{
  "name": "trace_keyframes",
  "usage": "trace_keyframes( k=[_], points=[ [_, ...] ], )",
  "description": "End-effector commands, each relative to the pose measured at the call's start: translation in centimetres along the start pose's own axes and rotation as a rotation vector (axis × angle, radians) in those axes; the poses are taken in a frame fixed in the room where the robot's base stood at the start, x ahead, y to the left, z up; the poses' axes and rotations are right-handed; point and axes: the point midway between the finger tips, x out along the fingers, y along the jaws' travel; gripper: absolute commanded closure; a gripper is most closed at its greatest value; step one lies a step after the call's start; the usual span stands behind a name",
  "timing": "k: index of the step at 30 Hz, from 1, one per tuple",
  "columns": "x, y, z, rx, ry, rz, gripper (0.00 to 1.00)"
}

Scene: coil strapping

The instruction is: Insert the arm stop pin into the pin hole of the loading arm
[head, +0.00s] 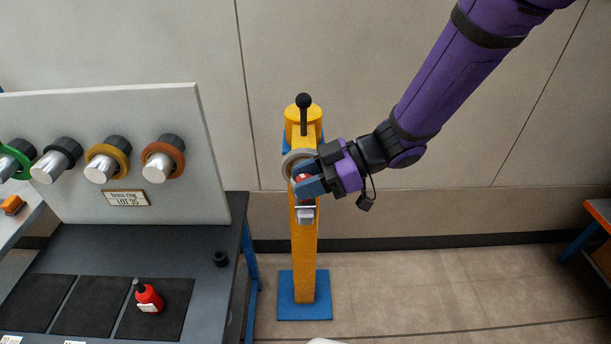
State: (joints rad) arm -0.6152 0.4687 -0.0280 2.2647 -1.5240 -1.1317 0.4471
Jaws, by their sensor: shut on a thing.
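The loading arm is a yellow post (305,255) on a blue base plate, with a black-knobbed lever (304,115) at its top. A grey ring (288,163) shows on the post's upper part, partly covered by my gripper. My gripper (300,183) reaches in from the right, against the front of the post in this view. Its blue fingers are shut on a small red thing (302,178), likely the arm stop pin's head. The rest of the pin and the pin hole are hidden by the fingers, so I cannot tell whether the pin is in the hole.
A dark bench (185,260) stands at the left with a red bottle (148,297) on a black mat and a small black cylinder (220,258). A grey panel (60,200) above it carries several ringed pegs. An orange-edged table (598,215) is at the far right. Floor right of the post is clear.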

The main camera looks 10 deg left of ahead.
Motion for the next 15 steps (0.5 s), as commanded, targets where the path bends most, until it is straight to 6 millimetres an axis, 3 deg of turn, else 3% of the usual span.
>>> trace_keyframes(
  k=[11, 12, 15],
  points=[
    [0.36, -0.02, 0.88, 0.0, 0.0, 0.0, 1.0],
    [0.34, -0.01, 0.83, -0.001, 0.0, 0.0, 0.56],
    [0.34, -0.01, 0.82, -0.001, 0.0, 0.0, 0.36]
  ],
)
